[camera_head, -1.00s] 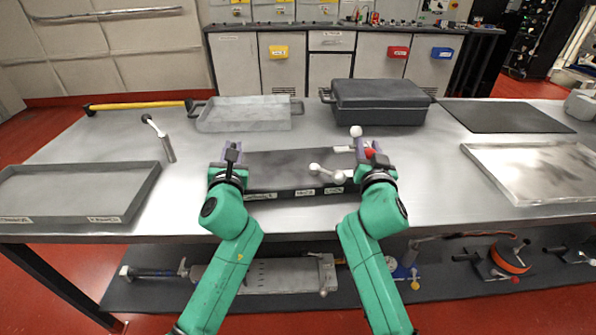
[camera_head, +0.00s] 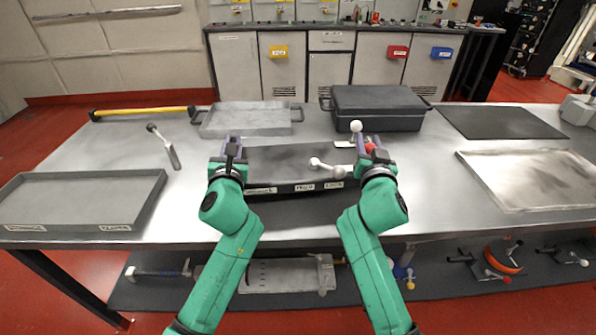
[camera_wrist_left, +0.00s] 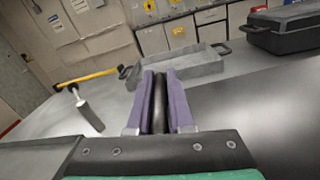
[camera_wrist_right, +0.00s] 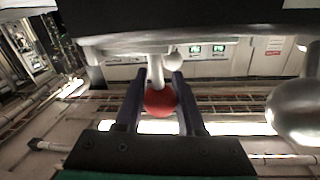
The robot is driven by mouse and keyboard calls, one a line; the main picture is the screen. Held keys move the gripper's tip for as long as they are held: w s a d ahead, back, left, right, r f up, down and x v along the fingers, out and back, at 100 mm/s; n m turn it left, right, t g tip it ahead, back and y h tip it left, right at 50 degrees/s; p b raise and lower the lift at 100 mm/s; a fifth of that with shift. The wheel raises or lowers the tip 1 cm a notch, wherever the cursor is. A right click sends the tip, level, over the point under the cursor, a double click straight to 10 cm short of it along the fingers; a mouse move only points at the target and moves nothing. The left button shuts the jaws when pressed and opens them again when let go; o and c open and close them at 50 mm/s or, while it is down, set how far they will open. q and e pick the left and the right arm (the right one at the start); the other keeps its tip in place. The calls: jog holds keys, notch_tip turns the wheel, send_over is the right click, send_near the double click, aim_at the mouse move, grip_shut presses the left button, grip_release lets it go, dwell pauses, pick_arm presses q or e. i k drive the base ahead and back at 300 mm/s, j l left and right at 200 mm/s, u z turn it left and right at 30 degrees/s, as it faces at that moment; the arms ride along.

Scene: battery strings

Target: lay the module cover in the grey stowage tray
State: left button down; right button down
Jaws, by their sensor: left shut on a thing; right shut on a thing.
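A dark flat slab (camera_head: 290,163) with a labelled front side lies between my grippers in the head view; it looks like the module cover, but I cannot tell cover from module. My left gripper (camera_head: 233,145) is at its left end, shut on a black bar (camera_wrist_left: 159,103) between purple fingers. My right gripper (camera_head: 366,148) is at its right end, shut around a red knob (camera_wrist_right: 160,102) on a pale stem. A grey tray (camera_head: 150,205) with unreadable labels on its front is at the left.
A lighter grey tray (camera_head: 205,130) with black handles stands behind. A dark case (camera_head: 380,105) is at the back, and a black mat (camera_head: 500,121) and metal tray (camera_head: 525,207) are at right. A stick tool (camera_head: 171,155) and yellow bar (camera_head: 140,113) lie at the left.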

aim_at(73, 201)
jog(key=j, duration=0.65)
jog(key=k+j, duration=0.1)
jog(key=j, duration=0.55)
jog(key=k+j+z, duration=0.1)
jog(key=j, duration=1.25)
jog(key=k+j, duration=0.15)
jog(key=j, duration=0.5)
